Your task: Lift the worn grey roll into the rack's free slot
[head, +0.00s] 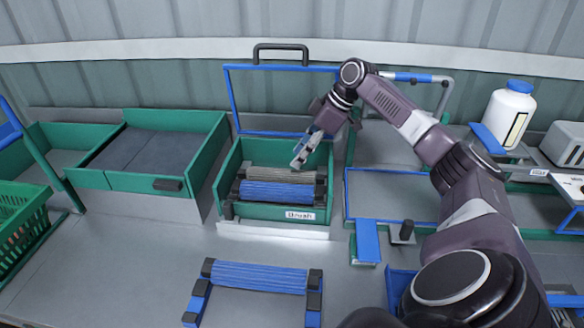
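The worn grey roll (270,174) lies across the green box labelled "Brush" (317,211), behind a blue roll (277,192). My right gripper (299,162) is above the box's right part, near the grey roll's right end. It points down and to the left. Its fingers show small and side-on, so whether they are open or shut is unclear, and contact with the roll cannot be told. A rack (314,297) with blue arms and black ends stands in front, bearing another blue roll (258,277) at its back. The rack's nearer part is cut off by the picture's edge. My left gripper is out of view.
A blue-framed guard (232,99) with a black handle stands raised behind the box. A green-sided conveyor (145,150) lies left, a green crate (22,225) far left. A blue-capped white jug (509,113) stands back right. The grey surface (110,260) left of the rack is clear.

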